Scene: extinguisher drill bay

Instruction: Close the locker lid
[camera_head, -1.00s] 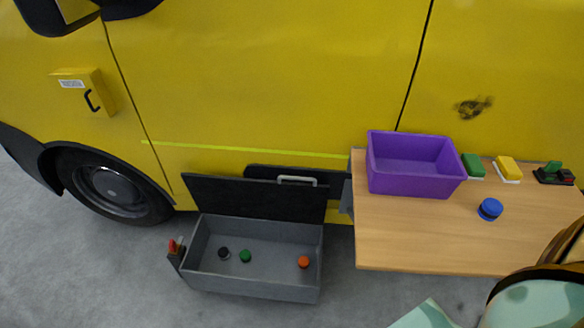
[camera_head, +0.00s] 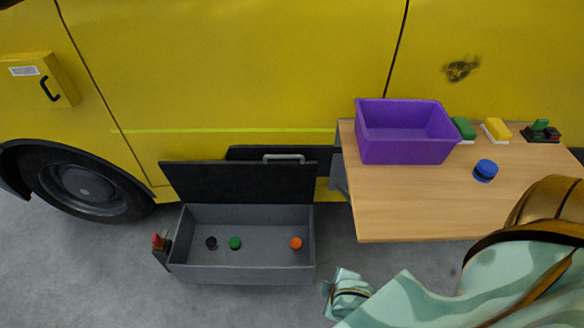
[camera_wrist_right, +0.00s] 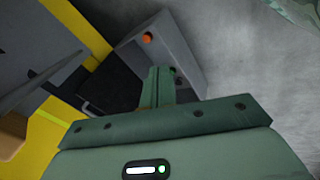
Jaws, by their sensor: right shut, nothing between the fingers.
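The locker (camera_head: 245,277) is a grey open-topped box on the floor against the yellow vehicle. Its black lid (camera_head: 235,184) stands open, raised at the back edge. The locker (camera_wrist_right: 180,40) and a black panel that looks like the lid (camera_wrist_right: 112,82) also show in the wrist view. My right gripper (camera_head: 335,290) is in front and to the right of the locker in the head view, apart from it. In the wrist view its fingers (camera_wrist_right: 158,80) are together and empty, and they overlap the locker in the picture. My left gripper is not in view.
Black, green and orange (camera_head: 296,243) round pieces lie inside the locker. A red-topped piece (camera_head: 158,242) is at its left side. A wooden table (camera_head: 420,215) with a purple bin (camera_head: 405,148) and blue puck (camera_head: 485,170) stands right. Grey floor is clear in front.

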